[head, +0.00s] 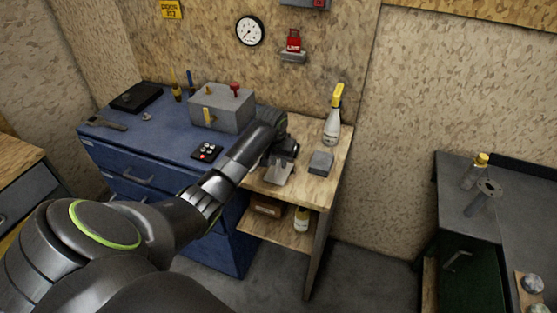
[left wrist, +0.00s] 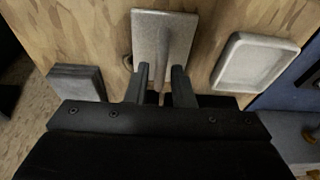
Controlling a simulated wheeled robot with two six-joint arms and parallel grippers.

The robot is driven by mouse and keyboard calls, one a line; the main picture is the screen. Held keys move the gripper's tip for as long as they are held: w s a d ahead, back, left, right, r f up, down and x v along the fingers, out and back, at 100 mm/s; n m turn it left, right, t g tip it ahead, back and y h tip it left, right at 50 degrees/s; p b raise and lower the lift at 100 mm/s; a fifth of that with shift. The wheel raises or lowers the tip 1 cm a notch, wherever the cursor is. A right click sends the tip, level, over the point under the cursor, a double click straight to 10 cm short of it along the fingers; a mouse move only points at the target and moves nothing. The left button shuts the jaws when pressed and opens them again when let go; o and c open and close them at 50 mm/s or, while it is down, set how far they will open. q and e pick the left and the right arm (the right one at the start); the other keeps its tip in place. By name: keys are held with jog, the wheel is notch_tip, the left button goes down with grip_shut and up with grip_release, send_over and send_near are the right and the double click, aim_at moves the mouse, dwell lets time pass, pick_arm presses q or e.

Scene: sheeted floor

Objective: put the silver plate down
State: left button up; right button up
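The silver plate (left wrist: 147,38) is a flat grey rectangle with a raised rib along its middle. It lies over the wooden top, seemingly flat on it. In the head view the silver plate (head: 277,174) shows near the front edge of the wooden bench. My left gripper (left wrist: 161,72) has its two fingers on either side of the rib, with narrow gaps seeming to show; the near end is partly hidden. In the head view my left gripper (head: 284,153) is over the plate. My right gripper is not in view.
A grey block (head: 321,162) and a spray bottle (head: 332,125) stand right of the plate on the wooden bench (head: 338,153). A shallow silver tray (left wrist: 256,62) lies on the other side, in the left wrist view. A grey box (head: 222,112) stands on the blue cabinet.

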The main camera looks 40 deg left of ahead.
pick_arm(q)
jog(key=shift+o, duration=0.7)
jog(key=b+v, duration=0.1)
jog(key=v, duration=1.1)
jog(key=shift+r, duration=0.1)
